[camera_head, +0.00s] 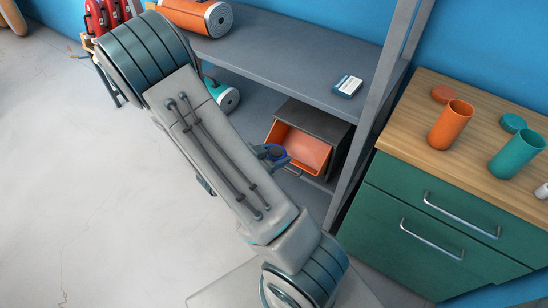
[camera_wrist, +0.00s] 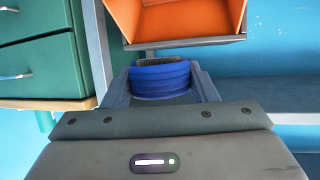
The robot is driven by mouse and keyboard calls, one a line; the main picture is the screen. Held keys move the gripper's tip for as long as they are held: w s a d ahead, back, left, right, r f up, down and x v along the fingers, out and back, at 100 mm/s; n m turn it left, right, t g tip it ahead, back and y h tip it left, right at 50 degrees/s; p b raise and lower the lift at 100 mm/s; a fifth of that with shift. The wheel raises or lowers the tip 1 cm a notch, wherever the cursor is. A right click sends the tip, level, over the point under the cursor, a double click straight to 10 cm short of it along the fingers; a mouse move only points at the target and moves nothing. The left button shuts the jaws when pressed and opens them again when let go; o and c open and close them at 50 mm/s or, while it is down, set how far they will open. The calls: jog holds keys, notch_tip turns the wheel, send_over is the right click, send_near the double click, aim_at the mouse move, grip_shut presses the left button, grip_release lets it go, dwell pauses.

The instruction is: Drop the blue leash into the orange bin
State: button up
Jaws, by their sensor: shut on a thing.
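The blue leash (camera_wrist: 160,80) is a coiled blue roll held between the two fingers of my gripper (camera_wrist: 160,90) in the wrist view. In the head view a small part of the leash (camera_head: 278,153) shows at my gripper (camera_head: 270,152), mostly behind my arm. The orange bin (camera_head: 320,168) is open and sits at a dark grey box on the lower shelf. In the head view the leash overlaps the bin's left side. In the wrist view the bin (camera_wrist: 185,22) lies beyond the leash, at the top. The height of the leash over the bin is unclear.
A grey shelf (camera_head: 300,70) runs above the bin, with a small box (camera_head: 348,86) on it. A shelf post (camera_head: 372,115) stands right of the bin. A green cabinet (camera_head: 440,215) with orange (camera_head: 450,125) and teal (camera_head: 517,152) cups is further right. Open floor (camera_head: 90,190) lies left.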

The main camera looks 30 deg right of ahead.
jog(key=shift+w+d+f+b, duration=0.5)
jog(key=shift+w+d+b, duration=0.3)
jog(key=shift+d, duration=1)
jog(key=shift+w+d+f+b, duration=0.45)
jog(key=shift+w+d+b, duration=0.4)
jog(key=shift+d, duration=1)
jog(key=shift+w+d+f+b, duration=0.55)
jog(key=shift+d+b, duration=0.4)
jog(key=shift+d, duration=0.85)
jog(key=o, duration=1.1)
jog(key=shift+a+r, duration=0.1)
jog(key=p+v, duration=0.2)
jog(key=v, duration=1.1)
jog(key=shift+a+p, duration=0.3)
jog(key=shift+a, duration=0.05)
